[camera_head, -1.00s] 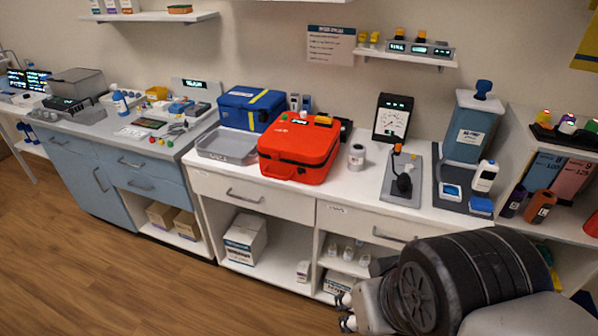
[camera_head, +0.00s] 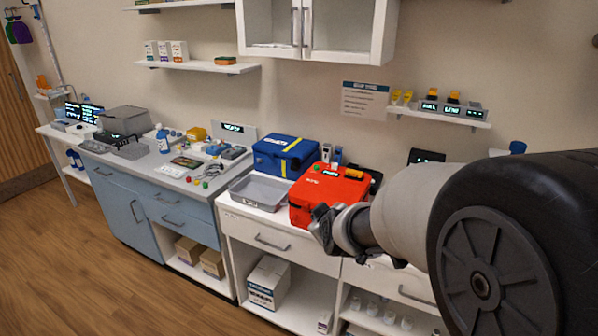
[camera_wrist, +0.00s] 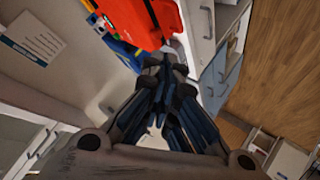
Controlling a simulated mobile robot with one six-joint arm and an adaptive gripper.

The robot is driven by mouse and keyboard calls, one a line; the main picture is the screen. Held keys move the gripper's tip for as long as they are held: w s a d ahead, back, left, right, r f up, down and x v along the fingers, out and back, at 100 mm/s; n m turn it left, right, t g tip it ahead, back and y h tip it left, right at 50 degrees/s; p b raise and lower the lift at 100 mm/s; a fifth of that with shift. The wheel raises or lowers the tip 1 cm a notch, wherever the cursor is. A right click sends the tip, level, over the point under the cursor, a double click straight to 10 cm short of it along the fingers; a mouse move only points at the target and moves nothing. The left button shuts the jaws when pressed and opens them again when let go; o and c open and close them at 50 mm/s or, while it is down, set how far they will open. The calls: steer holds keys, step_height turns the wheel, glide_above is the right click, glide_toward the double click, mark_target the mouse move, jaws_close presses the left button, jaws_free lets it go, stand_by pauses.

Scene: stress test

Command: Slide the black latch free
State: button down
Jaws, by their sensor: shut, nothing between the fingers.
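The red case (camera_head: 322,192) stands on the white counter, lid closed, with a small lit display on top. In the wrist view the red case (camera_wrist: 140,20) shows at the top, just beyond the fingertips. My gripper (camera_head: 322,226) is shut and empty, in front of the red case's lower right part in the head view; I cannot tell whether it touches. In the wrist view the fingers (camera_wrist: 168,68) are together. I cannot make out a black latch; the case's front is partly hidden by my gripper, and my arm hides the counter to the right.
A blue case (camera_head: 284,155) with a yellow band stands behind left of the red case. A grey tray (camera_head: 243,197) lies left of it. A wall shelf (camera_head: 440,116) and a wall cabinet (camera_head: 375,32) are above. The floor (camera_head: 100,255) at left is clear.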

steer(key=w+f+n+t+h+p, duration=0.3)
steer(key=w+f+n+t, duration=0.15)
steer(key=w+f, duration=0.75)
step_height(320, 180, down, 7)
steer(key=s+n+t+h+p, duration=0.1)
steer(key=s+n+t, duration=0.1)
steer(key=n, duration=0.1)
steer(key=shift+s+r, duration=0.15)
steer(key=shift+r, duration=0.05)
steer(key=shift+a+n, duration=0.1)
steer(key=shift+n, duration=0.15)
steer(key=w+d+b, duration=0.2)
steer(key=w, duration=0.7)
steer(key=shift+w, duration=0.4)
